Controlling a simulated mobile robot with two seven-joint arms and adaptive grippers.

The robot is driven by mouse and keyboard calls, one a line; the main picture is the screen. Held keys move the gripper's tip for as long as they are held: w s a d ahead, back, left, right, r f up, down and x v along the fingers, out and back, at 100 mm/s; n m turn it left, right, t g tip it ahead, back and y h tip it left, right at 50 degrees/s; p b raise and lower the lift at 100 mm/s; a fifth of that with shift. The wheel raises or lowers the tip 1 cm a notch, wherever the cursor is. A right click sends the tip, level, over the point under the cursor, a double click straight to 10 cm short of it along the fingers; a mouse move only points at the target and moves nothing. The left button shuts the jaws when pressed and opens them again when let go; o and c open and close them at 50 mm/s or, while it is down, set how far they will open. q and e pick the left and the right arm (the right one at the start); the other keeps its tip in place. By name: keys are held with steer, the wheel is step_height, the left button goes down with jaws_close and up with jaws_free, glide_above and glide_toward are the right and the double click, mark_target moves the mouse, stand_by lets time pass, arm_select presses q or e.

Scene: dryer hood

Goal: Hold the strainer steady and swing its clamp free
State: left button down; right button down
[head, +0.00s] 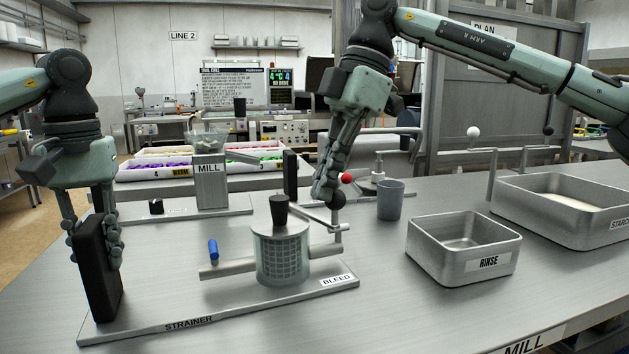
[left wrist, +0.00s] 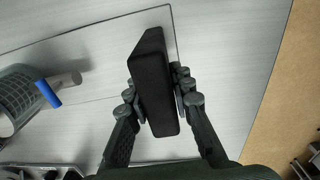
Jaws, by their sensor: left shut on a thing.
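The strainer (head: 282,255) is a clear cylinder with a mesh inside and a black knob (head: 279,210) on top. It stands on a metal base plate (head: 235,312) labelled STRAINER and BLEED. My left gripper (head: 95,243) is shut on the upright black block (head: 98,280) at the plate's left end; the left wrist view shows the block (left wrist: 153,85) between the fingers. A metal clamp lever (head: 316,221) runs beside the strainer's top to a dark ball knob (head: 336,201). My right gripper (head: 328,192) is at this knob, pointing down; its fingers overlap from this side, hiding their gap.
A blue-handled valve (head: 213,250) sits on the strainer's left pipe. A grey cup (head: 390,200), the RINSE tray (head: 464,247) and the STARCH tray (head: 565,205) stand to the right. The mill (head: 210,182) is behind. The bench front is clear.

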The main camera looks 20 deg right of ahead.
arm_select(q)
steer(key=shift+a+f, duration=0.15)
steer(key=shift+f, duration=0.2)
arm_select(e)
steer(key=w+d, duration=0.6)
steer(key=d, duration=0.1)
steer(key=shift+w+d+f, duration=0.15)
steer(key=shift+w+d, duration=0.15)
steer(key=shift+d, duration=0.1)
stand_by(0.4)
steer(key=s+a+r, duration=0.1)
steer(key=s+a, duration=0.1)
steer(key=s, duration=0.2)
steer(key=w+d+r, duration=0.1)
steer(key=w+r, duration=0.2)
steer(key=r, duration=0.6)
steer(key=shift+w+d+r, duration=0.15)
steer(key=shift+d+r, duration=0.1)
steer(key=shift+d, duration=0.15)
